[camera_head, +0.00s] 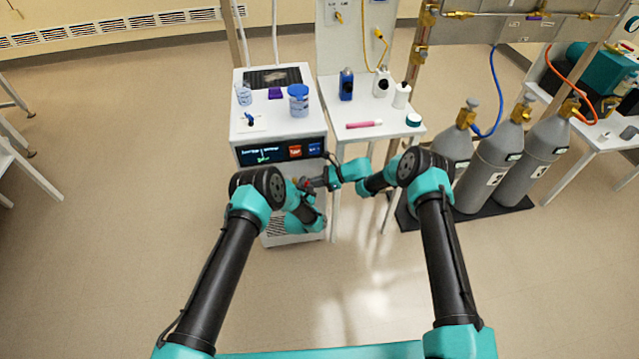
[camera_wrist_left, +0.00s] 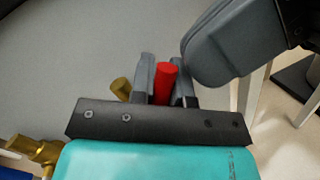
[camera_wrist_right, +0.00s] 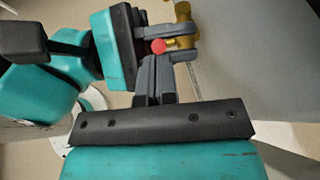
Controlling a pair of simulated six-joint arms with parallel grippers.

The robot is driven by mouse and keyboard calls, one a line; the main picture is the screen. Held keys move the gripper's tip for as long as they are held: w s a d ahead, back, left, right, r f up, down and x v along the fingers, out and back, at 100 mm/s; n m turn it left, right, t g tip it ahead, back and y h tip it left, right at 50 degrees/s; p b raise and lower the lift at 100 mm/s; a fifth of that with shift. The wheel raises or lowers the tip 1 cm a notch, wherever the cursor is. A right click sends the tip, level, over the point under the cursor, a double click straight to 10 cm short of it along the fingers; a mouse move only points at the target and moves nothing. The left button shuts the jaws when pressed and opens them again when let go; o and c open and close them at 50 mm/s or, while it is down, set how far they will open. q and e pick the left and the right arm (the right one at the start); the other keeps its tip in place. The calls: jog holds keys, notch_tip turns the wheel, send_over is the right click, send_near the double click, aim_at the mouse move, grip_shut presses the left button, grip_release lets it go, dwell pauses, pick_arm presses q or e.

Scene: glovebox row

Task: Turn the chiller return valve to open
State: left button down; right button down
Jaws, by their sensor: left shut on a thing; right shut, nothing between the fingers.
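The chiller return valve has a red handle, seen in the left wrist view (camera_wrist_left: 166,84) between the fingers of my left gripper (camera_wrist_left: 163,80). The right wrist view shows the handle's round red end (camera_wrist_right: 158,46) between the left fingers, with the brass valve body (camera_wrist_right: 183,12) just beyond. My right gripper (camera_wrist_right: 155,84) is shut and empty, its tips close beside the left fingers and the handle. In the head view both grippers meet at the chiller's front, below its display, where my arms partly hide the valve. I cannot tell the handle's exact angle.
Grey gas cylinders (camera_head: 490,170) stand further right. Another brass fitting (camera_wrist_left: 35,150) shows in the left wrist view.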

jog(key=shift+r, duration=0.1)
pick_arm(q)
jog(key=shift+s+d, duration=0.1)
jog(key=shift+d, duration=0.1)
pick_arm(e)
jog(key=shift+a+r+h, duration=0.3)
jog(key=shift+a+r, duration=0.05)
jog(key=shift+a, duration=0.3)
pick_arm(q)
jog(key=c, duration=1.4)
grip_release()
jog(key=o, duration=0.3)
jog(key=shift+a, duration=0.1)
pick_arm(e)
jog(key=shift+s+a+f, duration=0.15)
jog(key=shift+s+f, duration=0.05)
